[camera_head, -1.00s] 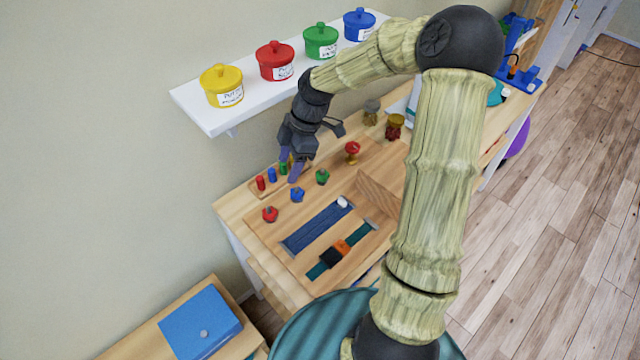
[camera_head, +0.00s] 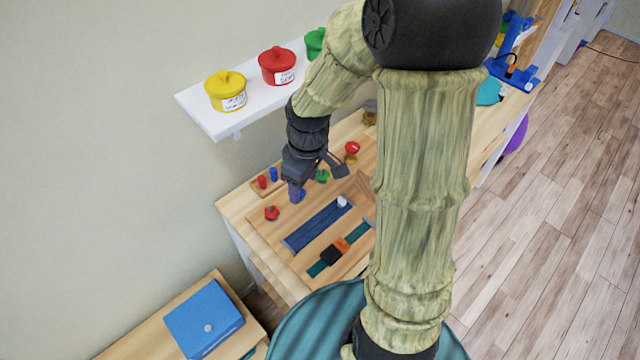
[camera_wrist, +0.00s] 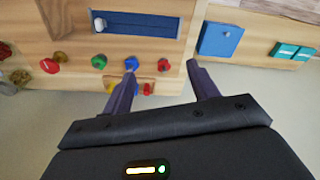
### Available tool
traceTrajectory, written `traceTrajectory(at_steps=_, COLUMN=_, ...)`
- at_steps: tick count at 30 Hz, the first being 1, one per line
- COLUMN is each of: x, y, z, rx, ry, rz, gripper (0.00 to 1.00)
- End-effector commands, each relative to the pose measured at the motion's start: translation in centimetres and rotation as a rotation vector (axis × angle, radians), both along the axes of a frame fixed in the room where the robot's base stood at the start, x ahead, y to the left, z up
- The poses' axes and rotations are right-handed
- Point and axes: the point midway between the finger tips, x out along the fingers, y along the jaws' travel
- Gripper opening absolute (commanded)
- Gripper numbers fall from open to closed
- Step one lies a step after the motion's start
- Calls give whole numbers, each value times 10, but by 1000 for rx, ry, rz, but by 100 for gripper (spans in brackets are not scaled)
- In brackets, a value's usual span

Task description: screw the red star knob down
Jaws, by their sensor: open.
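The red star knob (camera_head: 271,213) sits on the wooden board, at the left of a row with the blue knob (camera_head: 302,195) and the green knob (camera_head: 322,176). My gripper (camera_head: 295,195) is open and empty, up and right of the red knob in the head view, with its fingers partly covering the blue knob. In the wrist view the red star knob (camera_wrist: 165,65) shows between the two fingertips of my gripper (camera_wrist: 161,70), apart from both. The left fingertip overlaps the blue knob (camera_wrist: 131,63) there. I cannot tell the exact height of the fingertips.
Small coloured pegs (camera_head: 262,181) stand in a block behind the knobs. A red-topped handle (camera_head: 352,147) stands farther right. A blue strip (camera_head: 318,226) and a strap with a black and orange buckle (camera_head: 336,252) lie in front. A white shelf (camera_head: 213,124) with lidded pots hangs above left.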

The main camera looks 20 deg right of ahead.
Motion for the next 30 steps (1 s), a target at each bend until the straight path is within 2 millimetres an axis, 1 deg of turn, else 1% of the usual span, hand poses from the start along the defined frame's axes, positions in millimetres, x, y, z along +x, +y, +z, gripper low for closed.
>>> traceTrajectory(at_steps=1, x=-5, y=0, z=6, rx=-8, ry=-8, rz=-41, gripper=59)
traceTrajectory(at_steps=3, x=-12, y=-2, z=11, rx=-14, ry=-17, rz=-109, gripper=59)
traceTrajectory(at_steps=18, x=-58, y=-12, z=44, rx=5, ry=-109, rz=-569, gripper=59)
traceTrajectory(at_steps=23, x=-64, y=-14, z=47, rx=18, ry=-123, rz=-638, gripper=59)
traceTrajectory(at_steps=30, x=-65, y=-14, z=47, rx=19, ry=-123, rz=-647, gripper=59)
